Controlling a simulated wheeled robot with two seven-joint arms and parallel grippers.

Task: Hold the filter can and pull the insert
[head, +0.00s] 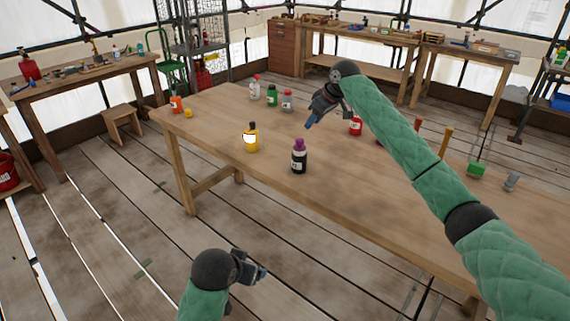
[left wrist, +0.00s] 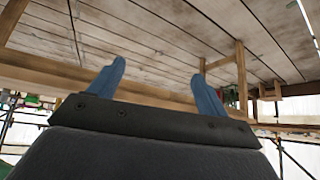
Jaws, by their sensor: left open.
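No object can be clearly picked out as the filter can or its insert. On the long wooden table (head: 400,205) stand a dark bottle with a purple cap (head: 299,157), a yellow bottle with a dark cap (head: 251,138) and a red can (head: 355,126) partly beside my right arm. My right gripper (head: 311,122) hangs over the table's middle, pointing down, behind the purple-capped bottle; its finger gap is not clear. My left gripper (head: 262,273) is low in front of the table, away from all objects. In the left wrist view its blue fingers (left wrist: 157,72) are apart and empty.
White (head: 255,88), green (head: 271,96) and grey (head: 287,100) bottles stand toward the table's back, orange ones (head: 177,104) at its left end. A green block (head: 477,169) lies to the right. A stool (head: 123,124) stands on the floor.

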